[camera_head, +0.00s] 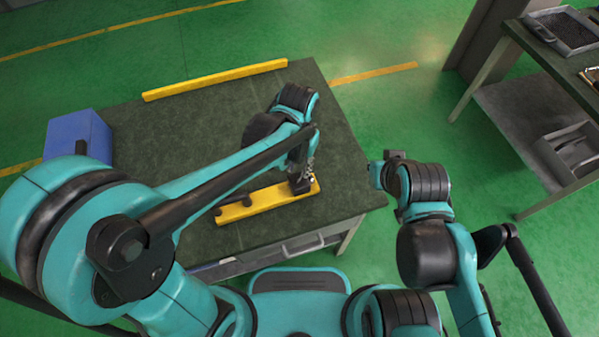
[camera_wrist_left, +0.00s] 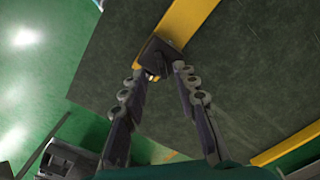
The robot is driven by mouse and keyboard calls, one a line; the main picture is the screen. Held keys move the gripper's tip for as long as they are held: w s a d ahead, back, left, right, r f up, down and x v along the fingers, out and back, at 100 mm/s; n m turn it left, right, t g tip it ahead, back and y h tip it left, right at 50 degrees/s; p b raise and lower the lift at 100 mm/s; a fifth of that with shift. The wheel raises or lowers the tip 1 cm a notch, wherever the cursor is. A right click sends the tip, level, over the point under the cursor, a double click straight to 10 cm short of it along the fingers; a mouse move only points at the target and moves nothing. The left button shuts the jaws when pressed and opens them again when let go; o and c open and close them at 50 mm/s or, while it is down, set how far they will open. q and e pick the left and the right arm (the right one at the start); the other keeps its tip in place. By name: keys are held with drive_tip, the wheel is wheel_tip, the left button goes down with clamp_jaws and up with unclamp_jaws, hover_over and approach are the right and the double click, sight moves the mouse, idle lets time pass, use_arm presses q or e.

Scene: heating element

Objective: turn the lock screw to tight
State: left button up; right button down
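A yellow bar (camera_head: 262,203) lies near the front edge of the dark-topped table. A dark block (camera_wrist_left: 158,51) sits at one end of the bar. No lock screw can be made out clearly; a small bright part (camera_wrist_left: 152,75) shows at the block beside one fingertip. My left gripper (camera_head: 303,178) reaches down over the block end of the bar. In the left wrist view its two fingers (camera_wrist_left: 166,72) are apart, their tips close to the block; contact cannot be told. My right arm ends right of the table, with its fingers not distinguishable.
The table (camera_head: 170,135) also holds a blue box (camera_head: 78,136) at the left and a long yellow bar (camera_head: 215,79) along the back. Dark pegs stand on the front bar left of my gripper. A workbench (camera_head: 520,105) stands at the right, with green floor between.

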sight(298, 175)
use_arm(q)
drive_tip(key=shift+f+b, duration=0.55)
drive_tip(key=shift+f, duration=1.4)
drive_tip(key=shift+a, duration=0.1)
clamp_jaws()
drive_tip(key=m, duration=0.4)
drive_tip(key=shift+m, duration=0.4)
drive_tip(key=shift+m+p, duration=0.3)
drive_tip(key=shift+m, duration=2)
